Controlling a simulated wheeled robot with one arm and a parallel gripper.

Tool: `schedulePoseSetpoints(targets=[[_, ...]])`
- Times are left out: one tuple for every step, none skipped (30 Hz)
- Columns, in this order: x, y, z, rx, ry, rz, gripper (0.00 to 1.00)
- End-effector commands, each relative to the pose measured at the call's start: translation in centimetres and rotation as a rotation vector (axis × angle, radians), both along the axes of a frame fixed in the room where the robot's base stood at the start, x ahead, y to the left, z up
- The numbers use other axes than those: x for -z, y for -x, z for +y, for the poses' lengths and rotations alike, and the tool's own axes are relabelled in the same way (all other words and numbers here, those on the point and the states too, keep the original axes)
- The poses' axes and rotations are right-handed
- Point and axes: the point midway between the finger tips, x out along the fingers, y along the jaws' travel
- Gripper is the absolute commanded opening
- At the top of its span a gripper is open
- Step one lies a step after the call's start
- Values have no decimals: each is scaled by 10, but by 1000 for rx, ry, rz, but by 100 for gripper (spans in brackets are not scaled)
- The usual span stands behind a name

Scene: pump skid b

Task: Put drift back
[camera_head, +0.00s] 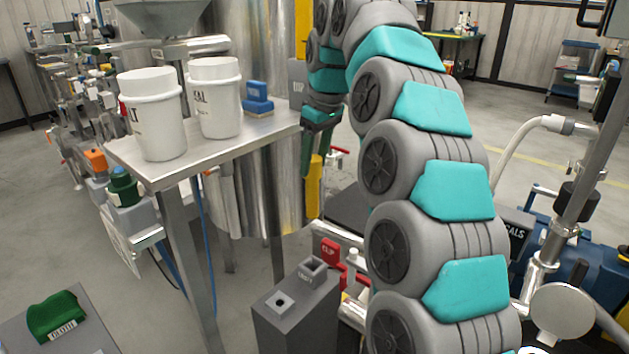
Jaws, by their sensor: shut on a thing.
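My gripper (318,118) is at the far end of my arm, just right of the metal table's corner and in front of the steel tank. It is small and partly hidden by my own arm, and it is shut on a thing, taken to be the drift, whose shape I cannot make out. A dark grey stand (290,318) is low in the middle, below and nearer than my gripper. Its top carries a square socket block (313,271) with a small label and a light plate with a round hole (281,302). I cannot read the label surely.
The metal table (235,143) holds two white tubs (152,112) (214,97) and a blue block (257,97). A green cloth (56,316) lies on a grey surface at lower left. Blue pump equipment fills the right.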

Motion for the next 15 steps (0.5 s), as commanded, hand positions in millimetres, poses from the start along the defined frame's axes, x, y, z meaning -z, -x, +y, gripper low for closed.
schedulePoseSetpoints(targets=[[3,0,0,0,0,1,0],[5,0,0,0,0,1,0],[8,1,0,0,1,3,0],[10,1,0,-1,1,5,0],[12,1,0,-2,1,5,0],[14,2,0,-2,1,5,0],[15,2,0,-1,1,3,0],[18,2,0,-1,0,3,0],[23,1,0,-1,0,2,0],[27,1,0,-3,0,3,0],[30,2,0,-3,1,5,0],[34,2,0,-3,1,5,0],[37,2,0,-4,2,4,0],[39,1,0,-3,1,2,0],[45,1,0,-2,2,2,0]])
